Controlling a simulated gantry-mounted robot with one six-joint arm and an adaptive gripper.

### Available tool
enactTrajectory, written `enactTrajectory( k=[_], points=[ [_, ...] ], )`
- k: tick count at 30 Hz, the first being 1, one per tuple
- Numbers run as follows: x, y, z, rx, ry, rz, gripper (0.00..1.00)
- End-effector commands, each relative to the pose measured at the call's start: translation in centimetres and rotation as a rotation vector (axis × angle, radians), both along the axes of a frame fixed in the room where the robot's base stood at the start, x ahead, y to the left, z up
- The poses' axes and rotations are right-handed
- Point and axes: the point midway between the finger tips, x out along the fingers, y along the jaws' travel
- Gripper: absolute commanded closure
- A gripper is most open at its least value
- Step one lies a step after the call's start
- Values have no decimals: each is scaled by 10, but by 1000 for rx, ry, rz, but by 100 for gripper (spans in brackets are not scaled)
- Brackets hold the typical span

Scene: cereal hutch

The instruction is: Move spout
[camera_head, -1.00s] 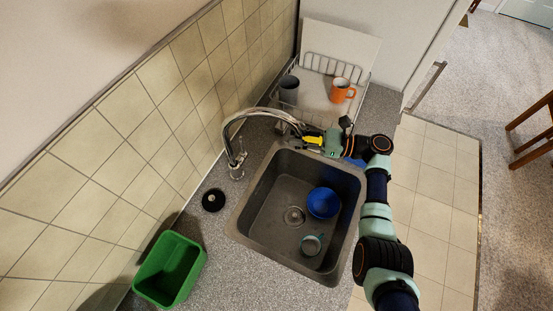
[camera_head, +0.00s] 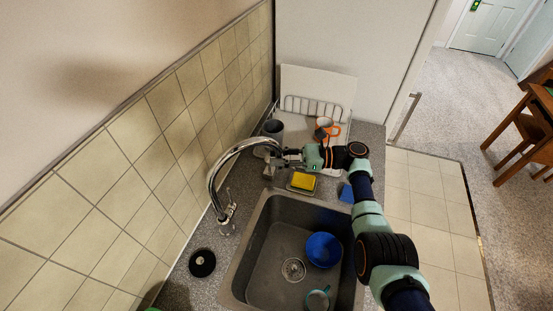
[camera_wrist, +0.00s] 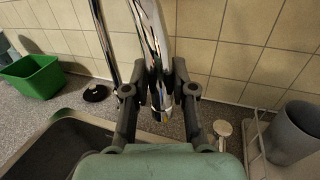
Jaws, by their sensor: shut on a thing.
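The chrome faucet spout (camera_head: 223,166) arches up from its base at the sink's left rim. Its end points toward the drying rack, beyond the sink's far edge. My gripper (camera_head: 284,157) is at the free end of the spout. In the wrist view my gripper (camera_wrist: 160,94) has a finger on each side of the shiny spout end (camera_wrist: 158,75), shut on it. A second chrome length of the faucet (camera_wrist: 104,40) shows left of the fingers.
The grey sink (camera_head: 255,235) holds a blue bowl (camera_head: 323,249) and a teal mug (camera_head: 318,298). A yellow sponge (camera_head: 303,181) and a blue item (camera_head: 346,193) lie behind it. A rack with a grey cup (camera_head: 273,129) and orange mug (camera_head: 327,130) stands beyond. A green bin (camera_wrist: 35,76) is left.

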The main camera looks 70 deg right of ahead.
Motion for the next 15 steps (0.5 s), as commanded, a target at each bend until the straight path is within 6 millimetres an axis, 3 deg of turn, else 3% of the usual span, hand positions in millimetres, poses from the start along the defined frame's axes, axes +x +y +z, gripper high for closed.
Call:
enactTrajectory(
  k=[7,8,9,12,15],
  points=[
    [0,-1,1,0,-1,-4,100],
    [0,-1,1,0,-1,-4,73],
    [0,-1,1,0,-1,-4,67],
    [0,-1,1,0,0,-3,50],
    [0,-1,1,0,0,-2,50]
  ],
)
